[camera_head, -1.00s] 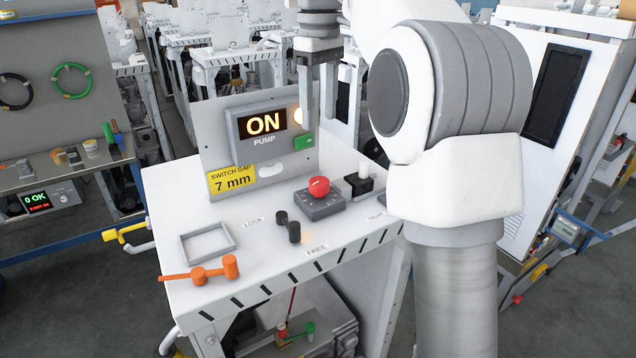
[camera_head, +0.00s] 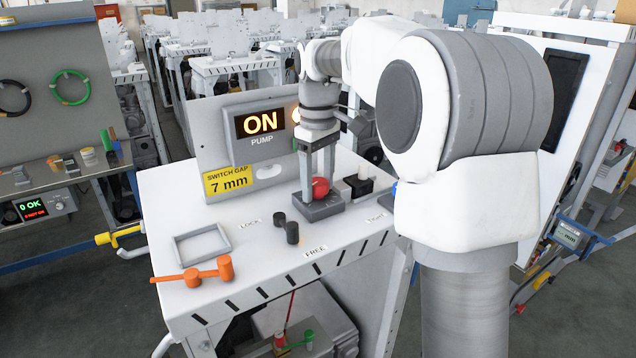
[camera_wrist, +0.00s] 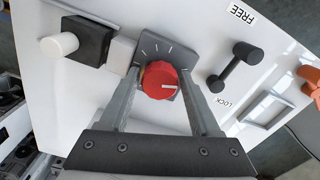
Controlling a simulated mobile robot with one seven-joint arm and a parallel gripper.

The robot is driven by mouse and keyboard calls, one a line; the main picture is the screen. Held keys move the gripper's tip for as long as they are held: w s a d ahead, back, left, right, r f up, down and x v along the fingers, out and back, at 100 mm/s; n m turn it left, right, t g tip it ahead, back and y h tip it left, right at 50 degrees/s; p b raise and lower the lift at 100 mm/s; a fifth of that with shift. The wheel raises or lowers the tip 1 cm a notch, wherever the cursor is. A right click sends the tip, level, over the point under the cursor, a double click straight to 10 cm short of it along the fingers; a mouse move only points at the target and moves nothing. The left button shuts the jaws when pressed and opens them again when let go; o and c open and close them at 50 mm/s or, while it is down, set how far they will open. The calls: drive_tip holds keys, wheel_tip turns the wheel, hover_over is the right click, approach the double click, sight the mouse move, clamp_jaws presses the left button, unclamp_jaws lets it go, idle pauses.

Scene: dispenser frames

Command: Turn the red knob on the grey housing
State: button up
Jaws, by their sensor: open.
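The red knob (camera_head: 320,187) sits on top of the grey housing (camera_head: 322,209) on the white bench. In the wrist view the red knob (camera_wrist: 160,80) shows a pale line on its face, and the grey housing (camera_wrist: 166,49) carries white tick marks. My gripper (camera_head: 320,192) points down at the knob from above. In the wrist view my gripper (camera_wrist: 160,84) is open, with one finger on each side of the knob. Whether the fingers touch the knob I cannot tell.
A black lever (camera_head: 287,226) stands left of the housing. A black block with a white knob (camera_head: 361,182) stands close on its right. An upright panel (camera_head: 222,150) with a lit ON sign is behind. An orange handle (camera_head: 196,275) and grey frame (camera_head: 202,244) lie further left.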

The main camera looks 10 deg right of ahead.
clamp_jaws()
drive_tip(key=shift+r+m+p, duration=0.25)
drive_tip(key=shift+m+p, duration=0.75)
drive_tip(key=shift+m, duration=0.2)
drive_tip(key=shift+f+m+p, duration=0.15)
drive_tip(key=shift+m+p, duration=0.45)
drive_tip(key=shift+m, duration=0.8)
unclamp_jaws()
